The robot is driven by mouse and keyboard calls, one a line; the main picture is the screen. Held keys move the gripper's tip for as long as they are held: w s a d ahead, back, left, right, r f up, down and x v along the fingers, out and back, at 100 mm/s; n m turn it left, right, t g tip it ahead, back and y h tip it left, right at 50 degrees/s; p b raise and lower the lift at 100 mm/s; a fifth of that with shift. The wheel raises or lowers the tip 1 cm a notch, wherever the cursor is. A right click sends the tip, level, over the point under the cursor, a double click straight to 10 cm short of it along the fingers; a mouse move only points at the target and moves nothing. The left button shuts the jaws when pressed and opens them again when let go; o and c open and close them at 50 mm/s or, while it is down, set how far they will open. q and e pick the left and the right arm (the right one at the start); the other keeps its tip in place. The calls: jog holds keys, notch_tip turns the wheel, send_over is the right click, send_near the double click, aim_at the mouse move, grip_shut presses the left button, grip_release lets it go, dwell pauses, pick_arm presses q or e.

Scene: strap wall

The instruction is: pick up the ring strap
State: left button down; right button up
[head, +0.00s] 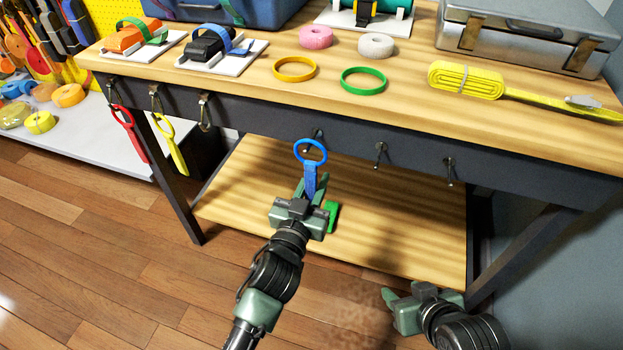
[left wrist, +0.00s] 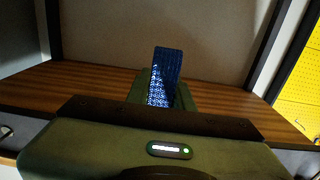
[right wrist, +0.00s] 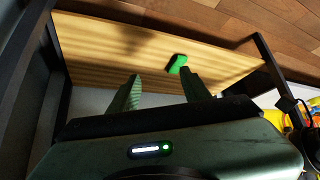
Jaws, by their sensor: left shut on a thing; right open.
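The blue ring strap has a round ring (head: 310,151) at its top and a flat webbing tail (head: 310,180) below it. My left gripper (head: 312,188) is shut on the tail, with the ring standing above the fingers. In the left wrist view the blue webbing (left wrist: 166,75) rises from between the fingers. The ring is in front of a hook (head: 317,136) on the bench's dark front rail; I cannot tell whether it touches it. My right gripper (right wrist: 161,88) is open and empty, low at the right of the head view.
Two more hooks (head: 380,152) to the right on the rail look empty. Red (head: 130,133) and yellow (head: 172,144) straps hang at the left. A green block (head: 332,214) lies on the lower shelf (head: 400,240). Rings (head: 362,92) and a yellow strap roll (head: 466,80) lie on the benchtop.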

aim_at(310, 184)
pick_arm(q)
notch_tip(310, 184, up, 4)
jog(key=shift+f+p, duration=0.25)
jog(key=shift+p, duration=0.7)
jog(key=shift+s+a, duration=0.15)
jog(key=shift+s, duration=0.4)
jog(key=p+v, duration=0.1)
jog(key=v, duration=1.6)
pick_arm(e)
jog(key=s+d+g+h, duration=0.1)
jog(key=s+d+g, duration=0.1)
jog(key=s+g, duration=0.2)
jog(key=s, duration=0.3)
jog(key=shift+s+d+f, duration=0.15)
jog(key=shift+s+f, duration=0.15)
pick_arm(q)
jog(key=shift+w, duration=0.1)
